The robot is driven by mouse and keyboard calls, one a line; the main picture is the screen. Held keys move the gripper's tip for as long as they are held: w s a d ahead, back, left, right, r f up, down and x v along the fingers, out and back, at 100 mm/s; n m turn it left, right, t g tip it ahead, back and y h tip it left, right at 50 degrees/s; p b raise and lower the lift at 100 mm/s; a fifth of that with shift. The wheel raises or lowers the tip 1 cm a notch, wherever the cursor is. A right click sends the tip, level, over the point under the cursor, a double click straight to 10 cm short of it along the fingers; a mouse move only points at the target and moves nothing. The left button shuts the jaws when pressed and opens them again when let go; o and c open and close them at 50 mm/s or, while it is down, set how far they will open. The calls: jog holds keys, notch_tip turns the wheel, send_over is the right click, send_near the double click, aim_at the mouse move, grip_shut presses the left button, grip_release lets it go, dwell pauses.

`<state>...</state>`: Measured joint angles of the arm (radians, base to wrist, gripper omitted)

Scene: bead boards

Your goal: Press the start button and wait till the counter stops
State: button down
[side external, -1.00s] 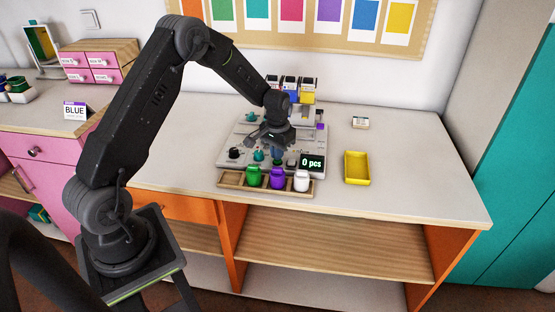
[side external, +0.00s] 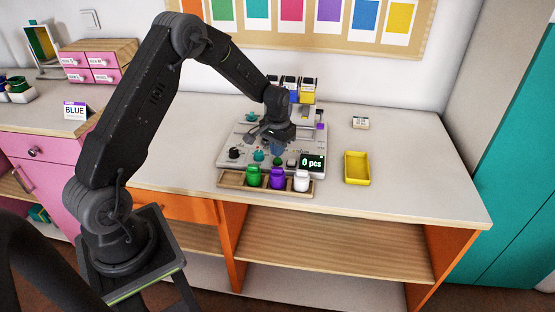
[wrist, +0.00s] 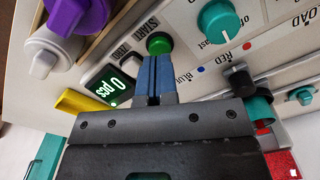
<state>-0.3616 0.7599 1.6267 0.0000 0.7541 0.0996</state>
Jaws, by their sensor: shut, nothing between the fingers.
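The green start button (wrist: 160,44) is on the sloped grey panel, under the printed word START. It also shows as a small green spot in the side view (side external: 277,161). The counter (wrist: 118,88) reads 0 pcs in green, and it reads the same in the side view (side external: 312,162). My gripper (wrist: 157,60) is shut and empty. Its blue-grey fingertips are right at the edge of the start button in the wrist view and cover part of its rim. I cannot tell whether they touch it. In the side view my gripper (side external: 275,149) is over the panel.
Teal knobs (wrist: 226,20) and a black knob sit on the panel close to my gripper. A wooden rack (side external: 235,181) with green, purple and white containers stands in front. A yellow tray (side external: 357,168) is at right. The table right of it is clear.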

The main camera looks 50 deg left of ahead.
jog(key=shift+r, duration=2.45)
notch_tip(320, 180, up, 9)
jog(key=t, duration=0.1)
send_over(278, 159)
jog(key=s+d, duration=0.4)
jog(key=d, duration=0.1)
jog(key=s+d+r+m+t, duration=0.1)
jog(key=s+d+r+t, duration=0.1)
jog(key=s+d+r, duration=0.45)
jog(key=s+d+r+m+t, duration=0.1)
jog(key=s+d+r, duration=0.1)
jog(key=s, duration=0.6)
jog(key=s+d+r+m+t, duration=0.1)
jog(key=s+d, duration=0.3)
jog(key=s, duration=0.4)
jog(key=shift+r+t, duration=0.3)
jog(key=shift+r, duration=0.25)
